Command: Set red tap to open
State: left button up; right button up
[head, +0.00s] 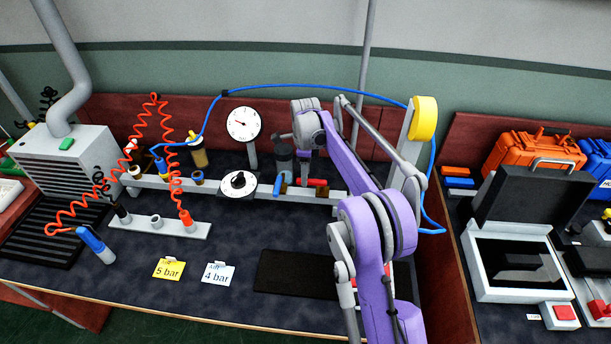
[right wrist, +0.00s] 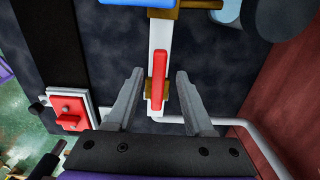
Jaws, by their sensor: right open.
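The red tap (head: 318,182) sits on the white pipe rail at the back of the bench. In the right wrist view the red handle (right wrist: 158,80) lies in line with the pipe, on a brass body. My right gripper (head: 305,168) is above the tap, pointing down. Its open fingers (right wrist: 160,74) stand on either side of the red handle in that view, with a gap at each side. I cannot tell how far the fingertips are above it. The arm hides part of the rail to the right. My left gripper is not in view.
A blue tap (head: 280,186) stands left of the red one, its handle across the pipe. A dial gauge (head: 243,123) and a black knob (head: 238,183) are further left. A red switch (right wrist: 70,112) shows at left in the wrist view. A dark mat (head: 292,275) lies in front.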

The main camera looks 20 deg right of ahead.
notch_tip(320, 180, up, 9)
jog(key=shift+r+p, duration=0.2)
jog(key=shift+p, duration=0.15)
dwell(0.3)
